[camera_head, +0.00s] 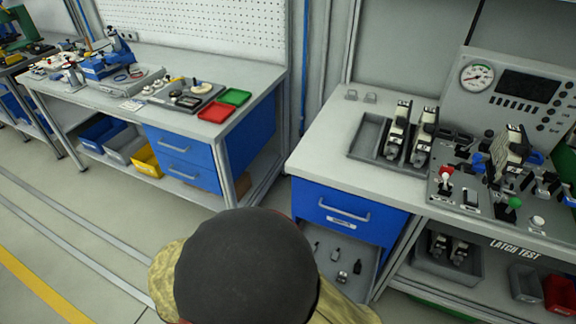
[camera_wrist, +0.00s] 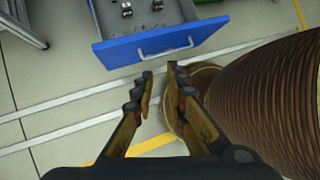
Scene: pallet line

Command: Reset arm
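My gripper (camera_wrist: 160,73) shows in the wrist view, with its dark and amber fingers apart and nothing between them. It points toward the floor and the front of an open blue drawer (camera_wrist: 120,53), and I see no contact between them. The gripper cannot be made out in the head view. The open drawer also shows in the head view (camera_head: 328,240), below a closed blue drawer (camera_head: 350,213). Small dark and metal parts lie inside it.
The right bench (camera_head: 335,135) bears a grey tray (camera_head: 365,135) and a gauge panel (camera_head: 515,95). The left bench (camera_head: 130,60) carries red (camera_head: 216,112) and green (camera_head: 235,97) trays. A dark rounded shape hides the lower middle of the head view. Floor at left is clear.

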